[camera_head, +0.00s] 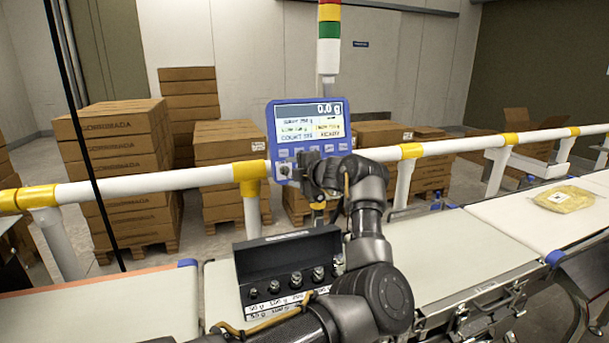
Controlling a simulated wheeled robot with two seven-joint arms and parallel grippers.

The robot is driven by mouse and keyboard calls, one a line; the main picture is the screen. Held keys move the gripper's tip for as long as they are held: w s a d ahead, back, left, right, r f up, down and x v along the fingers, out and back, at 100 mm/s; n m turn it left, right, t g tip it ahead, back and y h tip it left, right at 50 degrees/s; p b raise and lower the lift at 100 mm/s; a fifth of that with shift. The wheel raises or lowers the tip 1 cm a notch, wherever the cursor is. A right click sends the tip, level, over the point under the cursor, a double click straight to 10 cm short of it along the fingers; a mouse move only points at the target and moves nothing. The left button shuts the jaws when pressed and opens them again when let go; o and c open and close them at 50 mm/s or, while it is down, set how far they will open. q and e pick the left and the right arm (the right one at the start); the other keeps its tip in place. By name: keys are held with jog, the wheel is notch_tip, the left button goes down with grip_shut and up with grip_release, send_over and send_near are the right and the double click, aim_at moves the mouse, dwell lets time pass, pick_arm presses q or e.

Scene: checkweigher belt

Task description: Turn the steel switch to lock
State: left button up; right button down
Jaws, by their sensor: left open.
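The steel switch (284,170) is a small round key switch at the lower left of the blue checkweigher panel (270,128). Its exact angle is too small to read. My left gripper (303,168) is open, just right of the switch and in front of the panel's lower edge. I cannot tell whether its fingers touch the switch or the panel. My left wrist and forearm rise from the bottom of the view and cover the panel's lower right corner. My right gripper is not in view.
A white guard rail with yellow joints (249,172) runs behind the belt. An open black case of steel weights (290,262) stands below the panel, left of my arm. A yellow packet (564,199) lies on the belt (500,229) at right. Stacked cartons (120,142) stand behind.

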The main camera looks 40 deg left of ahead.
pick_arm(q)
jog(key=b+v, duration=0.2)
jog(key=v, duration=0.7)
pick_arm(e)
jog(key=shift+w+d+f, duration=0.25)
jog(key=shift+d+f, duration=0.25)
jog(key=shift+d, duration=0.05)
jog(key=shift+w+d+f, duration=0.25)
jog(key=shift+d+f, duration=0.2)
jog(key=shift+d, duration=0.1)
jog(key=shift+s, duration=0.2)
